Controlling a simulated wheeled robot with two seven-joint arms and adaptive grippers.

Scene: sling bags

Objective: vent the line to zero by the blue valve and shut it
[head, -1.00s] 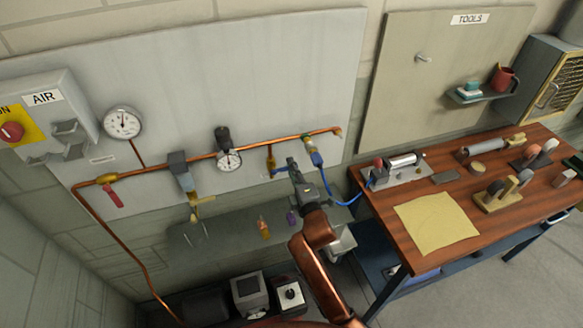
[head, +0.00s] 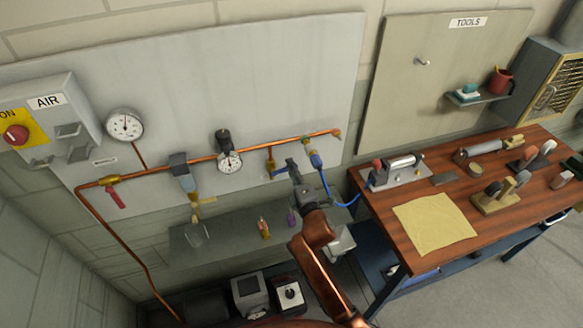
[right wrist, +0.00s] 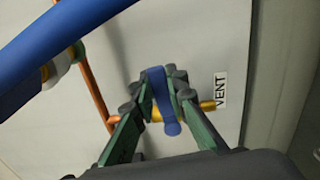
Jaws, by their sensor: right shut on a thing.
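The blue valve lever (right wrist: 160,98) sits on a small brass body beside the VENT label (right wrist: 221,90) in the right wrist view. My right gripper (right wrist: 164,100) is shut on this lever, a finger on each side. In the head view, my right gripper (head: 287,169) is at the valve below the copper pipe and covers most of it. A large round gauge (head: 124,125) is on the wall board at the left, and a smaller gauge (head: 229,162) is under the regulator. Their exact readings are too small to tell. My left gripper is not in view.
A blue hose (head: 326,185) hangs from a coupling right of the valve and crosses close in the wrist view. A red-handled valve (head: 115,198) is at the left. A wooden bench (head: 388,225) stands right; a shelf (head: 222,232) lies below the pipe.

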